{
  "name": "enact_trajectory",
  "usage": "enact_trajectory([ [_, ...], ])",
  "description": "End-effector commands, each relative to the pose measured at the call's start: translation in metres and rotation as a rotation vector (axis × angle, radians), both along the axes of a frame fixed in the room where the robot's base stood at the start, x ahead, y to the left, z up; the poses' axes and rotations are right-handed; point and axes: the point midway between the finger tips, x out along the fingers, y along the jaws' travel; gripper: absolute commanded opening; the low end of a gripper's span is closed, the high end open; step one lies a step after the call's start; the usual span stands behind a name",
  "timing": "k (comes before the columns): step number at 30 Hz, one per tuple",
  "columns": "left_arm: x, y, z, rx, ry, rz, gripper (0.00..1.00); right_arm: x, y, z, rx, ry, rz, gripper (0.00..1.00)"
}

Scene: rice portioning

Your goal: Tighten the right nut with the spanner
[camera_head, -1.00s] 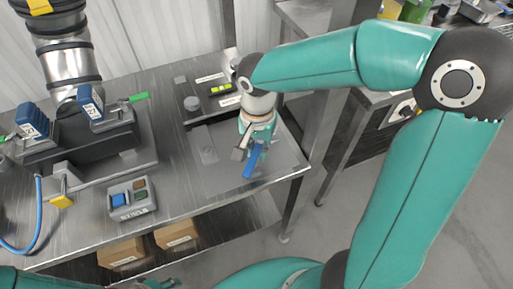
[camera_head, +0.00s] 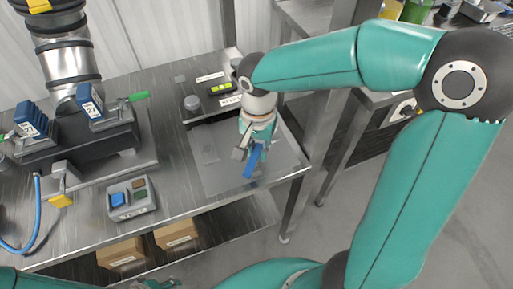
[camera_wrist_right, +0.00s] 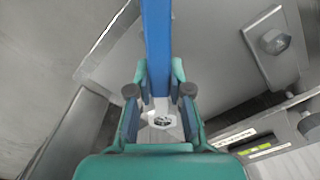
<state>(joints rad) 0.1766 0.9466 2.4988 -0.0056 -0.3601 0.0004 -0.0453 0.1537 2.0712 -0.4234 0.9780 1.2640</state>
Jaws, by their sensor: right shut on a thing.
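My right gripper (camera_head: 256,146) is shut on the blue handle of the spanner (camera_head: 251,164) over the grey plate (camera_head: 225,180) at the right end of the bench. In the right wrist view the blue handle (camera_wrist_right: 157,45) runs up from between the fingers (camera_wrist_right: 160,95). The spanner's silver end lies just below the fingers. A small shiny shape, perhaps the right nut (camera_wrist_right: 162,121), shows inside that end; how they fit is unclear. Another nut or bolt head (camera_wrist_right: 274,41) sits on a raised pad to the upper right, clear of the spanner.
A dark pipe fixture (camera_head: 75,145) with blue-tagged parts stands to the left. Cardboard boxes (camera_head: 122,254) sit on the lower shelf.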

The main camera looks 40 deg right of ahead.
Motion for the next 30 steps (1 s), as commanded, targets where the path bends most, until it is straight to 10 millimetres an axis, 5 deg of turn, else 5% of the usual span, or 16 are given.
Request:
enact_trajectory([
  [30,0.000,0.000,-0.010,0.000,0.000,0.000,0.40,0.000,0.000,-0.010,0.001,-0.001,-0.001,0.00],
])
